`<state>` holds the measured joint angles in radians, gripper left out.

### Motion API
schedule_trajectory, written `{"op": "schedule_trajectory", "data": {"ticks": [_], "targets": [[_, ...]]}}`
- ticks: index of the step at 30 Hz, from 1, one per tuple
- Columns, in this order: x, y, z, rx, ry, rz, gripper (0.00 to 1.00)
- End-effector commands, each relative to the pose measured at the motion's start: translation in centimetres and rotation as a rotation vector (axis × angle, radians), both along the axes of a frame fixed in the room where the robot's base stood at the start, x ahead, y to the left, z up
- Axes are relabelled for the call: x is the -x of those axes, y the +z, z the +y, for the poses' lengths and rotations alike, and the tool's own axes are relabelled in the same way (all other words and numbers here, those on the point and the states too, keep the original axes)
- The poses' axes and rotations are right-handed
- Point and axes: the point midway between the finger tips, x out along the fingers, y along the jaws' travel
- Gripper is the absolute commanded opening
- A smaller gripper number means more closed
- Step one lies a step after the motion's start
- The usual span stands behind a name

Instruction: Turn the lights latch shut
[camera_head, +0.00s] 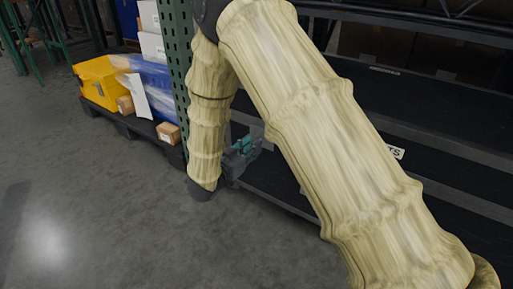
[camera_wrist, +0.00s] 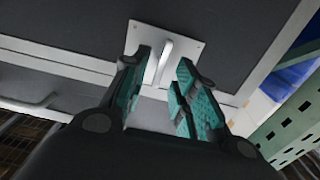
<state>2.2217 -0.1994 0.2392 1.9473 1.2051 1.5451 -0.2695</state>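In the wrist view a pale latch handle (camera_wrist: 166,55) stands on a light square plate, fixed to a dark panel with a light frame. My gripper (camera_wrist: 162,62) has its teal fingers apart, one on each side of the handle in the picture. I see a gap on both sides and cannot tell how deep the fingertips reach. In the head view my gripper (camera_head: 241,149) is at the dark shelf front beside the green post, and the latch is hidden. A white label (camera_head: 396,152) ending in "TS" shows partly behind my arm.
A green perforated post (camera_head: 178,60) stands close left of my gripper in the head view. Left of it, a yellow bin (camera_head: 98,82) and small cardboard boxes (camera_head: 168,132) sit on a dark pallet. The grey floor (camera_head: 90,200) in front is clear.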

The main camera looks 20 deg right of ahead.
Motion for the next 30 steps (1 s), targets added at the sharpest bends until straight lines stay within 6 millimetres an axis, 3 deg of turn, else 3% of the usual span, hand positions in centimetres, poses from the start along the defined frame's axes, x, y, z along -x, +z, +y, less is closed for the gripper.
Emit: {"op": "schedule_trajectory", "data": {"ticks": [9,19,20,24,30], "targets": [[-1.8,-0.1,-2.4,-0.001,0.0,-0.001,0.29],[-2.0,0.0,-2.6,0.0,0.001,0.0,0.29],[-2.0,0.0,-2.6,0.0,0.001,0.0,0.27],[-2.0,0.0,-2.6,0.0,0.001,0.0,0.01],[-2.0,0.0,-2.6,-0.001,0.001,-0.001,0.0]]}}
